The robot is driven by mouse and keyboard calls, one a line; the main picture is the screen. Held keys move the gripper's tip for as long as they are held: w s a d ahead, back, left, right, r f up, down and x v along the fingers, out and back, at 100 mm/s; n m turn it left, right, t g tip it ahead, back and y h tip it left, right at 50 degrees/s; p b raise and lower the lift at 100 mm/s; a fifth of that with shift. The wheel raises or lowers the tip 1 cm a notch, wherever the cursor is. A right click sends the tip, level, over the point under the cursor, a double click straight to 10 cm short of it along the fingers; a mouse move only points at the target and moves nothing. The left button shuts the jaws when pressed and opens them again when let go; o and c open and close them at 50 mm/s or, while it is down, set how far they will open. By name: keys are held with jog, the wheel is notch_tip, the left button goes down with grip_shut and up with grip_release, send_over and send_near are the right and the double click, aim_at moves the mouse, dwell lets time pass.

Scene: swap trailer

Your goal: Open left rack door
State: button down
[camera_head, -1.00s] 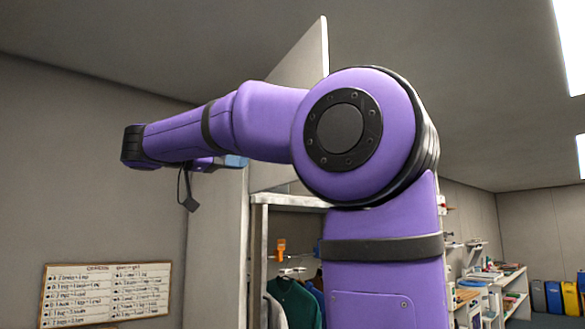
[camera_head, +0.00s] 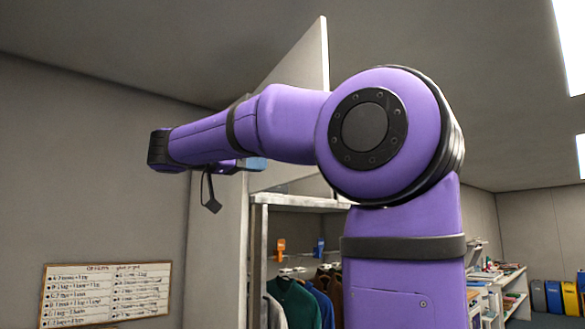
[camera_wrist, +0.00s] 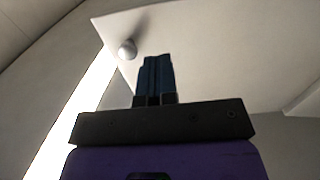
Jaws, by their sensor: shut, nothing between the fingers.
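A pale door panel (camera_head: 309,62) slants up above the front of the rack (camera_head: 257,235); the rack opening below it is uncovered. My arm hides part of the panel. In the wrist view the panel (camera_wrist: 225,55) fills much of the picture, with a round knob (camera_wrist: 127,49) near its left edge. My gripper (camera_wrist: 157,60) is shut and empty, its dark blue fingers just right of the knob in the picture. I cannot tell whether they touch the panel.
Clothes (camera_head: 293,302) hang inside the rack under a shelf with an orange item (camera_head: 280,249). A whiteboard (camera_head: 105,293) is on the left wall. White shelves (camera_head: 505,285) and several coloured bins (camera_head: 553,297) stand at the right. The room left of the rack looks clear.

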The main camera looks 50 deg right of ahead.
jog(key=x, duration=0.9)
jog(key=shift+d, duration=0.15)
